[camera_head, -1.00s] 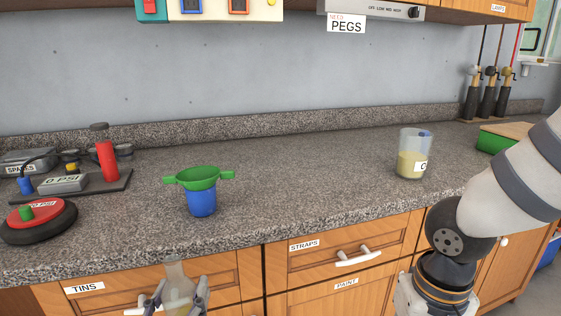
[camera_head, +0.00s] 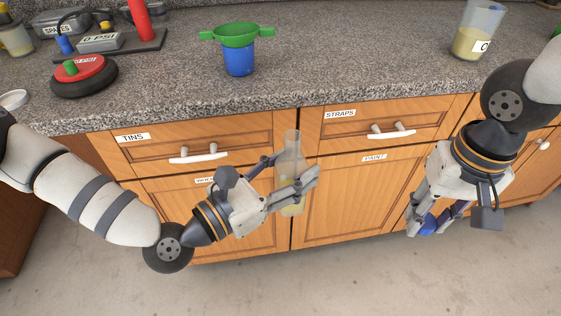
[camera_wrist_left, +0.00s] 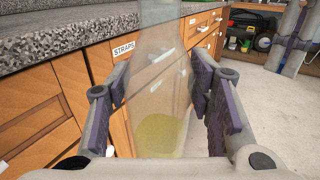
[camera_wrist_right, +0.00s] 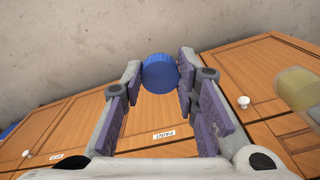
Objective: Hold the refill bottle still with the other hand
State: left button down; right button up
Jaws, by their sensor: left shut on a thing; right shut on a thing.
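The refill bottle (camera_head: 291,152) is clear, with a narrow neck and pale yellow liquid low inside. It is nearly upright in the air before the drawer fronts, its mouth uncovered. My left gripper (camera_head: 289,186) is shut around its body; the left wrist view shows the bottle (camera_wrist_left: 158,105) between the fingers. My right gripper (camera_head: 430,222) is apart from the bottle, to its right and lower. It is shut on a blue cap (camera_wrist_right: 160,73), pinched at the fingertips, and the cap also shows in the head view (camera_head: 429,224).
On the counter (camera_head: 330,70) a green funnel (camera_head: 237,34) sits on a blue cup (camera_head: 238,60). A clear beaker (camera_head: 474,38) with yellowish contents stands at right, a red-topped round device (camera_head: 82,75) at left. Drawer handles (camera_head: 198,154) jut out behind the arms.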

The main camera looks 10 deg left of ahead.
jog(key=w+a+r, duration=0.4)
notch_tip(320, 180, up, 14)
jog(key=f+n, duration=0.1)
send_over(292, 154)
jog(key=shift+w+r, duration=0.25)
jog(key=shift+w, duration=0.15)
jog(key=shift+f, duration=0.15)
jog(key=shift+f, duration=1.9)
jog(key=shift+f, duration=0.1)
jog(key=shift+f, duration=0.8)
